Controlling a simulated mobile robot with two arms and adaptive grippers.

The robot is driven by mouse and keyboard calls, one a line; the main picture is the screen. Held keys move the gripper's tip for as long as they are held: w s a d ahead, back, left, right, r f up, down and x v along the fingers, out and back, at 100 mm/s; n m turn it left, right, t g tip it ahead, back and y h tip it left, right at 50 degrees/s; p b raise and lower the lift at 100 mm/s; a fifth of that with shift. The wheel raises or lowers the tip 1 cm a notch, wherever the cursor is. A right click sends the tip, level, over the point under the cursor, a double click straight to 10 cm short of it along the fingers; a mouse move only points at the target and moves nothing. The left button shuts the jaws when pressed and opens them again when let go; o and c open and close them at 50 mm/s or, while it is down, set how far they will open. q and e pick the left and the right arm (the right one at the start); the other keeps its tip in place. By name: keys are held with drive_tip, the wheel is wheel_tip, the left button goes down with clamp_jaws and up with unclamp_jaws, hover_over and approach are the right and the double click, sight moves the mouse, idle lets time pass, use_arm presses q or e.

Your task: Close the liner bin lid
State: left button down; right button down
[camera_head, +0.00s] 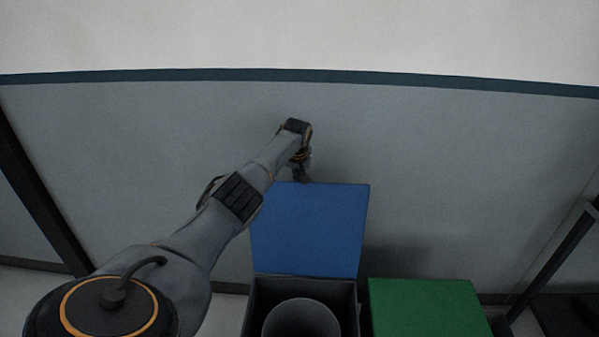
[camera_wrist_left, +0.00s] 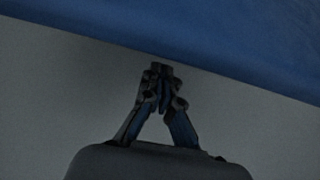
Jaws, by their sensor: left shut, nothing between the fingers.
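The liner bin (camera_head: 252,310) is a dark box at the bottom middle of the head view, with a round grey liner opening (camera_head: 301,318) inside. Its blue lid (camera_head: 310,228) stands open, raised toward the wall. My left gripper (camera_head: 301,178) is at the lid's top left edge, partly hidden by my wrist. In the left wrist view my left gripper (camera_wrist_left: 161,72) is shut and empty, with its fingertips close to the edge of the blue lid (camera_wrist_left: 200,35). I cannot tell whether they touch it. My right gripper is not in view.
A bin with a shut green lid (camera_head: 428,307) stands right of the open bin. A grey wall (camera_head: 450,170) with a dark stripe rises behind. Dark posts (camera_head: 45,190) stand at the left and right. The space above the open bin is clear.

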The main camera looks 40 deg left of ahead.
use_arm(q)
drive_tip(key=shift+s+d+p, duration=0.75)
drive_tip(key=shift+s+d, duration=0.05)
drive_tip(key=shift+s, duration=0.15)
